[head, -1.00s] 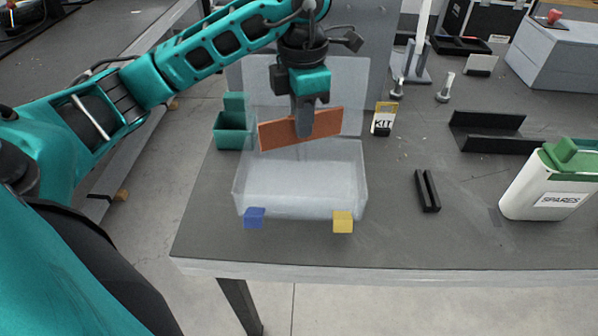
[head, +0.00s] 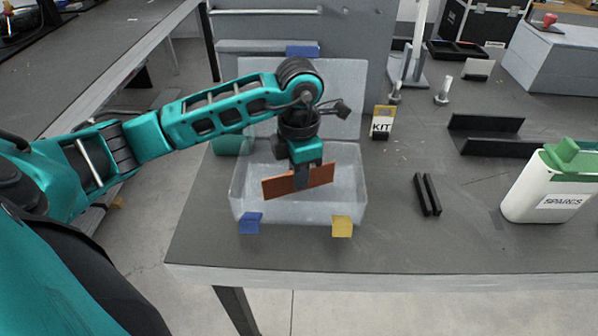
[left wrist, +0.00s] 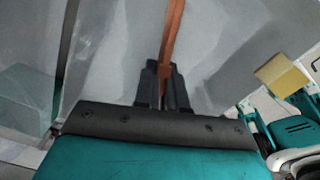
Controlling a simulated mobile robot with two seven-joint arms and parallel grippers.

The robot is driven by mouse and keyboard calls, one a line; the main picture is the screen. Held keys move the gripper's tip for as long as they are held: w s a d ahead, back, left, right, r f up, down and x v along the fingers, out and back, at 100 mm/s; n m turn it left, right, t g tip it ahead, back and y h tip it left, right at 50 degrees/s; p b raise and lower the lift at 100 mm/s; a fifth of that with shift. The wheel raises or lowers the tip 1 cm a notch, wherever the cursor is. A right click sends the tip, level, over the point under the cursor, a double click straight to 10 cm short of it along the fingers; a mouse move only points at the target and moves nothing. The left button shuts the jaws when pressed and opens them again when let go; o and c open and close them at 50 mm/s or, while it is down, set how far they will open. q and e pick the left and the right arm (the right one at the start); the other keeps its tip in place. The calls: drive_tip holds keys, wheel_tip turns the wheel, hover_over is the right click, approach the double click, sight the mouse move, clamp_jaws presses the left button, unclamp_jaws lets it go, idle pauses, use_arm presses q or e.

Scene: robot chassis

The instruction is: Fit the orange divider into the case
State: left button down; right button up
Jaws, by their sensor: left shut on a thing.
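The orange divider (head: 322,176) is a thin flat panel, held upright on its long edge and slightly slanted in the head view. My left gripper (head: 301,178) is shut on its middle. The divider also shows edge-on between the fingers in the left wrist view (left wrist: 171,45). The translucent case (head: 350,205) stands open on the table with its lid raised behind it. The divider is over the case's interior in the head view; whether its lower edge touches the floor or any slot cannot be told. My right gripper is not in view.
Blue (head: 250,222) and yellow (head: 342,226) blocks sit at the case's front. A green container (head: 231,143) is partly hidden behind my arm. Table between holder and jug is clear.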

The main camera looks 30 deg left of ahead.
use_arm(q)
drive_tip(key=shift+f, duration=0.2)
drive_tip(key=c, duration=1.2)
unclamp_jaws()
drive_tip(key=shift+r, duration=0.1)
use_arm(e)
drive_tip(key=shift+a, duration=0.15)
use_arm(q)
drive_tip(key=shift+r, duration=0.2)
wheel_tip(320, 180, up, 12)
drive_tip(key=p, duration=0.1)
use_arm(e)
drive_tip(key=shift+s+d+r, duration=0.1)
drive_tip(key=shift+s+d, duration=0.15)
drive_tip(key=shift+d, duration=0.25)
use_arm(q)
drive_tip(key=shift+f, duration=0.1)
